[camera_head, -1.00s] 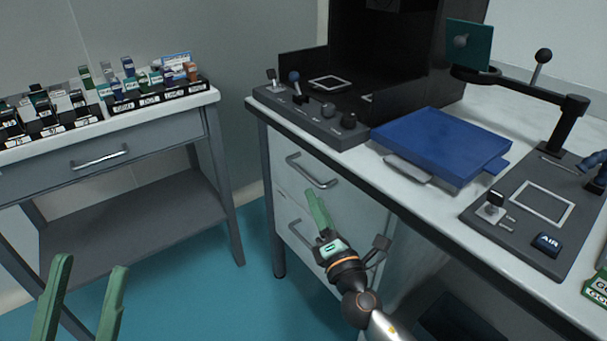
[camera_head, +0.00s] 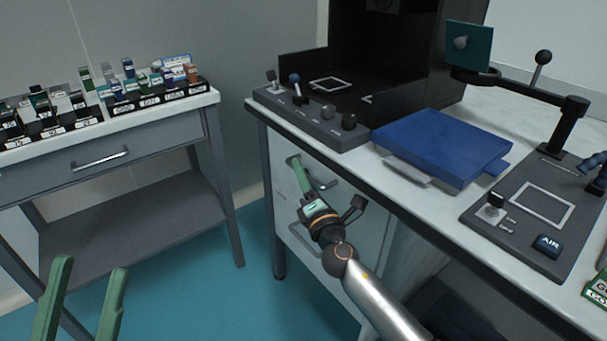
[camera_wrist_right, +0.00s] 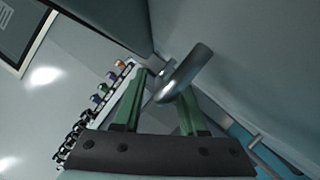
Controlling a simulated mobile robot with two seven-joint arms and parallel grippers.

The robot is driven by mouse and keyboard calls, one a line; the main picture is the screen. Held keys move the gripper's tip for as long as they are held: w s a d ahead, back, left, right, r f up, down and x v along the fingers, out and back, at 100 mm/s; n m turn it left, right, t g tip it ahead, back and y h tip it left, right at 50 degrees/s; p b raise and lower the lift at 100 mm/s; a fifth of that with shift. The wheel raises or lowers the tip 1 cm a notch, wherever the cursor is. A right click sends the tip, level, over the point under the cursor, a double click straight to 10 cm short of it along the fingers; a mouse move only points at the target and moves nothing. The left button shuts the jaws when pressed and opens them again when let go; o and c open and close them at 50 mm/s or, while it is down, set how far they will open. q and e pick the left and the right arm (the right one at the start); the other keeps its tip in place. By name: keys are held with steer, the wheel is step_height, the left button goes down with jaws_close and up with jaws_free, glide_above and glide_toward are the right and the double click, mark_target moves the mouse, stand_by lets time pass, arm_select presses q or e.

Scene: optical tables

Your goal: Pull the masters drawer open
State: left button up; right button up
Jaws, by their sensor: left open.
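The bench on the right has an upper drawer (camera_head: 282,180) with a bar handle (camera_head: 326,184). No label on the drawer is readable, so I cannot tell whether it is the masters drawer. It looks shut. My right gripper (camera_head: 298,168) is at this handle. In the right wrist view, the metal handle (camera_wrist_right: 186,74) lies between the spread green fingers of the gripper (camera_wrist_right: 163,88); contact is unclear. My left gripper (camera_head: 92,264) is open and empty at the lower left, away from the drawers.
A lower drawer handle (camera_head: 304,240) sits below my right gripper. The bench carries a control box (camera_head: 318,125), a blue case (camera_head: 440,145) and a dark panel (camera_head: 520,215). A side table (camera_head: 150,133) on the left has its own drawer handle (camera_head: 100,159). Open floor lies between.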

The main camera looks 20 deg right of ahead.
jaws_close()
stand_by(1.2)
